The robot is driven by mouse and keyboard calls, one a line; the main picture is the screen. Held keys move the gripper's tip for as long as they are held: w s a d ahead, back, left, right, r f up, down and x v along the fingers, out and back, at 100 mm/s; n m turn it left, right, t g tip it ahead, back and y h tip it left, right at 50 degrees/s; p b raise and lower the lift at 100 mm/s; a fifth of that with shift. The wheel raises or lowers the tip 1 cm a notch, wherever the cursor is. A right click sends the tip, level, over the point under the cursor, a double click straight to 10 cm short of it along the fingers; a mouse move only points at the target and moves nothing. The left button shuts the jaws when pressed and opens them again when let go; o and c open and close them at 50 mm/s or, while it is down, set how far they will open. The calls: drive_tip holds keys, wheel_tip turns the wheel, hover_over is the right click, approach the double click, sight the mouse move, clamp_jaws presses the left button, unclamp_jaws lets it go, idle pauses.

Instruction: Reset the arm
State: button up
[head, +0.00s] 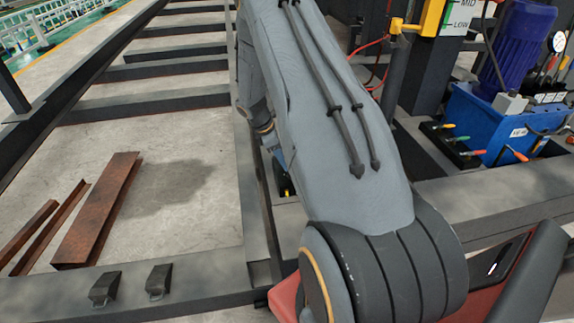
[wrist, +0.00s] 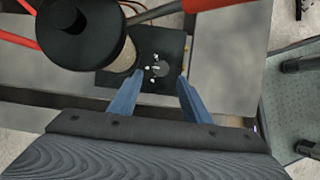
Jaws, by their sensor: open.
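My grey arm (head: 330,110) fills the middle of the head view, reaching away from its thick dark joint at the bottom. My gripper (wrist: 160,76) shows in the wrist view as two blue fingers, apart, with nothing between them. Beyond the fingertips lies a dark plate (wrist: 168,45) with small pale bits on it. I cannot tell whether the fingers touch the plate. In the head view my gripper is mostly hidden behind the arm; only a bit of blue shows beside it.
A dark steel frame (head: 150,105) surrounds the concrete floor. Rusty steel pieces (head: 97,210) lie at left, near two small black blocks (head: 158,280). A blue pump unit (head: 475,112) stands at right. In the wrist view, a black cylinder (wrist: 85,30) and red bars (wrist: 165,12) are close by.

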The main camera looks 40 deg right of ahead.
drive_tip(key=shift+w+a+r, duration=0.1)
drive_tip(key=shift+a+r, duration=0.15)
drive_tip(key=shift+r, duration=0.4)
drive_tip(key=shift+r, duration=0.1)
drive_tip(key=s+a+r+m+t+y, duration=0.1)
drive_tip(key=s+a+r+m, duration=0.15)
drive_tip(key=a+r, duration=0.8)
drive_tip(key=s+a+r+m, duration=0.2)
drive_tip(key=s+a+r, duration=0.2)
drive_tip(key=a+r, duration=0.6)
drive_tip(key=s+a+r+m+y, duration=0.2)
drive_tip(key=s+a+r+m, duration=0.15)
drive_tip(key=s+a, duration=0.7)
drive_tip(key=s+a+r+m+y, duration=0.2)
drive_tip(key=s+a+r, duration=0.45)
drive_tip(key=s, duration=0.75)
drive_tip(key=d+r+m+h+p, duration=0.1)
drive_tip(key=d+r+m+p, duration=0.2)
drive_tip(key=d+r+p, duration=0.5)
drive_tip(key=r+p, duration=0.1)
drive_tip(key=p, duration=1)
drive_tip(key=shift+w+d+r+t+p, duration=0.15)
drive_tip(key=shift+w+d+t+p, duration=0.15)
drive_tip(key=shift+w+t+p, duration=0.1)
